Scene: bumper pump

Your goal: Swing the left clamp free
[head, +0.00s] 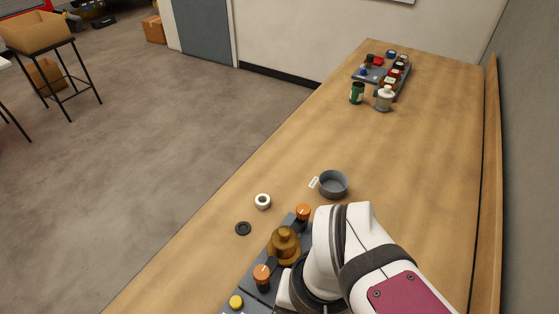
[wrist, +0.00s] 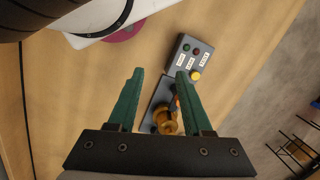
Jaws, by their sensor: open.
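A brass pump body (head: 284,247) sits on a dark base plate, between two clamps with orange knobs. The left clamp (head: 262,273) stands nearer the yellow button, and the other clamp (head: 303,212) is on the far side. In the wrist view the brass body (wrist: 164,122) and an orange knob (wrist: 177,102) show between the green fingers, nearer the right one. My gripper (wrist: 158,74) is open and empty, apart from the clamps. In the head view my arm hides the gripper and part of the fixture.
A control box (wrist: 188,62) with a yellow button (head: 236,302) adjoins the fixture. A white ring (head: 263,201), a black ring (head: 243,228) and a grey bowl (head: 333,184) lie beyond it. Bottles and a tray (head: 363,76) stand at the far end. The bench middle is clear.

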